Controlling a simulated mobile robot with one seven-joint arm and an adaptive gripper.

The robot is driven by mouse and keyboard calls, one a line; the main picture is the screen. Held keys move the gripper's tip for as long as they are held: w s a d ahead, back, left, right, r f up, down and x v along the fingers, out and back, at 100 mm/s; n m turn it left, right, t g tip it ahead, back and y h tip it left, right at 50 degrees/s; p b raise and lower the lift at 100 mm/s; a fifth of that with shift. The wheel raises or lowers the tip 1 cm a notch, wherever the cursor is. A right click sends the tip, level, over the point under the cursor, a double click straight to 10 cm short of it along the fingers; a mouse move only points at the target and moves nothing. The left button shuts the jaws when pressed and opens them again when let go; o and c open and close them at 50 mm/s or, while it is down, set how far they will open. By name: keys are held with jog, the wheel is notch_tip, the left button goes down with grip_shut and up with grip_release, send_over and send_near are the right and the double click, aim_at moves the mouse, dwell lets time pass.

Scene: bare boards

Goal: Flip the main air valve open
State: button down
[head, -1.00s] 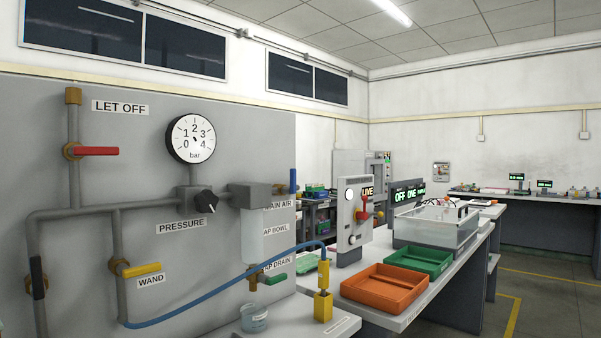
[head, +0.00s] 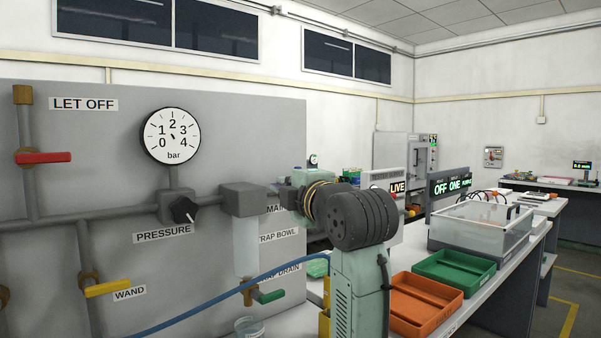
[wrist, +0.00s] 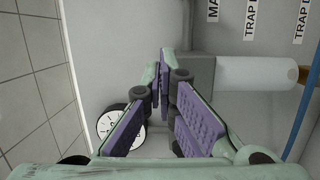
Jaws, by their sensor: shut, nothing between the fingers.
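The main air valve's blue handle cannot be made out in either current view. Its label (head: 276,208), partly covered, shows just right of the grey block (head: 243,199) in the head view, with my arm in front of that spot. In the wrist view the label (wrist: 213,9) is cut off at the top edge. My gripper (wrist: 162,72) is shut and empty, its purple-padded fingers together in front of the panel, beside the grey block. In the head view my arm hides most of the gripper. The pressure gauge (head: 171,136) reads near mid-scale.
The panel also carries the red let-off lever (head: 45,158), black pressure knob (head: 184,210), yellow wand lever (head: 108,288) and green drain lever (head: 271,296). A blue hose (head: 230,290) crosses low in front. Orange (head: 425,305) and green (head: 455,272) trays sit on the bench at right.

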jog(key=shift+w+d, duration=0.1)
jog(key=shift+d, duration=0.6)
jog(key=shift+a, duration=0.1)
jog(key=w+p, duration=0.6)
jog(key=w, duration=0.5)
jog(key=shift+w+a, duration=0.2)
jog(key=shift+w, duration=0.1)
jog(key=shift+s, duration=0.1)
